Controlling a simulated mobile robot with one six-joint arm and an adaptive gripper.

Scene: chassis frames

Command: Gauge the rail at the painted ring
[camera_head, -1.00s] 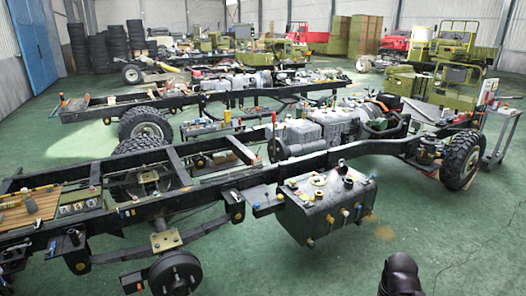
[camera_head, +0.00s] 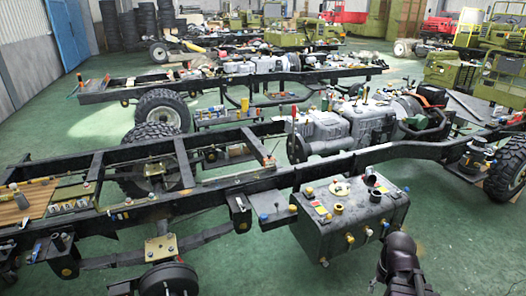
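The near chassis frame's dark rail (camera_head: 268,185) runs from the lower left, behind the box-shaped tank (camera_head: 345,232), and on toward the right edge. I cannot make out a painted ring on it at this size. A dark rounded part of my arm (camera_head: 400,262) stands at the bottom, right of the tank. My gripper's fingers are not in view, and no gauge held by me shows.
A leaf spring and hub (camera_head: 168,280) hang under the near rail. A wheel (camera_head: 508,168) stands at the right. An engine (camera_head: 345,125) sits in the frame. A second chassis (camera_head: 240,72) stands behind. Green floor (camera_head: 460,235) is clear at the right.

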